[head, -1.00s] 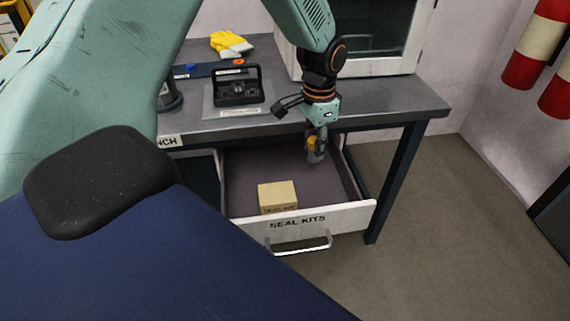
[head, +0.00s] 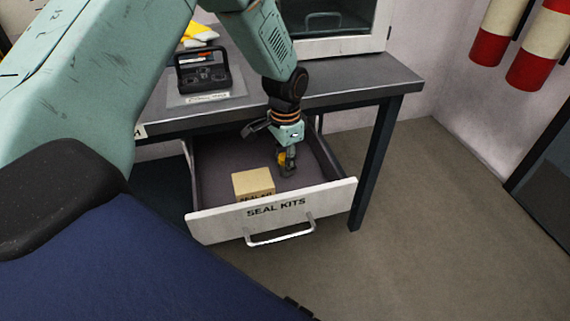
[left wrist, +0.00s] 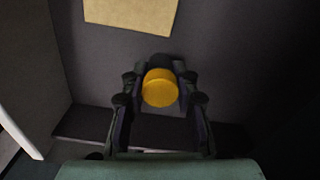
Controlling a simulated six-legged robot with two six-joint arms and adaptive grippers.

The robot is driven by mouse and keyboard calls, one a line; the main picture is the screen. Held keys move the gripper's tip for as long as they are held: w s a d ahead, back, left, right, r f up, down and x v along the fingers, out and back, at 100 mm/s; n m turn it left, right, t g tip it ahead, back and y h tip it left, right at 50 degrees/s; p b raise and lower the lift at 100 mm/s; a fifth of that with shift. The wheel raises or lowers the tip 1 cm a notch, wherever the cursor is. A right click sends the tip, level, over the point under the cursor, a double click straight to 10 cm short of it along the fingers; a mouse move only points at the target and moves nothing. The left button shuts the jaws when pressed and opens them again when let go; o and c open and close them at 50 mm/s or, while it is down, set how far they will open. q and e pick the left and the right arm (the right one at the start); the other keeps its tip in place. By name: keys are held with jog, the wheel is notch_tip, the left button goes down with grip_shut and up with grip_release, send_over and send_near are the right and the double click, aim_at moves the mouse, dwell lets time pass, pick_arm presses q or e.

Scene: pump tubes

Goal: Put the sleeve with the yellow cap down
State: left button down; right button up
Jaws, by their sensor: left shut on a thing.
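The sleeve's yellow cap (head: 282,159) shows between the fingers of my left gripper (head: 287,168). My left gripper is shut on the sleeve and points down inside the open drawer (head: 274,208) labelled SEAL KITS. In the left wrist view the round yellow cap (left wrist: 160,88) faces the camera between the two dark fingers. The cap and fingers hide most of the sleeve's body. I cannot tell whether the sleeve's lower end touches the drawer floor. My right gripper is not in view.
A cardboard box (head: 253,184) lies in the drawer, left of the gripper; it also shows in the left wrist view (left wrist: 131,14). Drawer floor around the gripper is bare. The bench top (head: 345,88) overhangs the drawer's back. A black holder (head: 203,72) stands on the bench.

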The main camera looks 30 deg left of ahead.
pick_arm(q)
jog(key=shift+d+r, duration=0.15)
jog(key=shift+d, duration=0.05)
jog(key=c, duration=1.3)
grip_release()
jog(key=shift+a+f, duration=0.1)
jog(key=shift+f, duration=0.2)
jog(key=shift+o, duration=1.4)
jog(key=shift+r, duration=0.1)
notch_tip(320, 180, up, 12)
jog(key=p, duration=0.4)
jog(key=shift+r+p, duration=0.25)
jog(key=shift+p, duration=0.1)
